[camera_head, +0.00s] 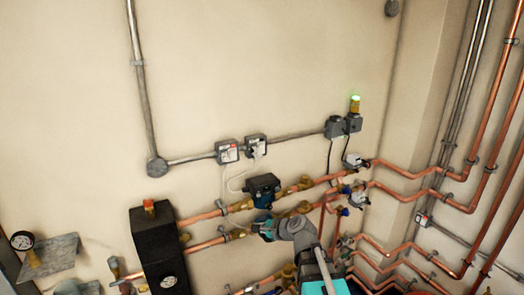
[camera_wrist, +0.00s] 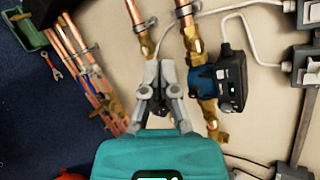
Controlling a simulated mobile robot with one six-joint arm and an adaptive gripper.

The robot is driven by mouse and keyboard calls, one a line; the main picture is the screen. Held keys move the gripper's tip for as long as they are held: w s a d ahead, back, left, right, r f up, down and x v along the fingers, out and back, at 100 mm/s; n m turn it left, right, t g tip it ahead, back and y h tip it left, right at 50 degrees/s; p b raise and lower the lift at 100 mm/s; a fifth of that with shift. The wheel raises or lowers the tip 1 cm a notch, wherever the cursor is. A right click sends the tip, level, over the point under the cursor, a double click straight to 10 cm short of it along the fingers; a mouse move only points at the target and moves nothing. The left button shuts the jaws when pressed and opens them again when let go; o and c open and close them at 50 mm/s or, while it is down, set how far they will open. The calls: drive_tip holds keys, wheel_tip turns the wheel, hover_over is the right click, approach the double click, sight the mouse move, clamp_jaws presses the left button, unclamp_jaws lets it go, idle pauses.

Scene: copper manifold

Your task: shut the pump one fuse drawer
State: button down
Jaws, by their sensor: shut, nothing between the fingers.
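Two grey fused units with white faces are on the wall: a left one (camera_head: 228,151) with a red mark and a right one (camera_head: 256,146). A pale part shows at the right unit's lower front. I cannot read labels or tell which is pump one, nor whether a fuse drawer stands out. In the wrist view the units are at the right edge, the left one (camera_wrist: 290,14) and the right one (camera_wrist: 312,64), partly cut off. My gripper (camera_head: 254,226) is below both units, near the copper pipes. In the wrist view my gripper (camera_wrist: 162,66) is shut and empty.
A black-and-blue pump (camera_head: 263,188) sits on the upper pipe between my gripper and the units; it also shows in the wrist view (camera_wrist: 230,80). White cables (camera_head: 236,180) hang from the units. A black box (camera_head: 158,245) stands left.

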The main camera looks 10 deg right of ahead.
drive_tip(key=w+d+r+m+t+h+p, duration=0.1)
drive_tip(key=w+d+r+m+t+p, duration=0.1)
drive_tip(key=r+m, duration=0.5)
drive_tip(key=w+d+r+m+t+h+p, duration=0.1)
drive_tip(key=w+d+r+m+t+p, duration=0.2)
drive_tip(key=w+d+r+m+t, duration=0.2)
wheel_tip(320, 180, up, 3)
drive_tip(key=d+m, duration=0.1)
drive_tip(key=m, duration=0.4)
drive_tip(key=shift+w+d+t+h, duration=0.25)
drive_tip(key=shift+d+t+h, duration=0.1)
drive_tip(key=shift+t+h, duration=0.05)
drive_tip(key=shift+w, duration=0.1)
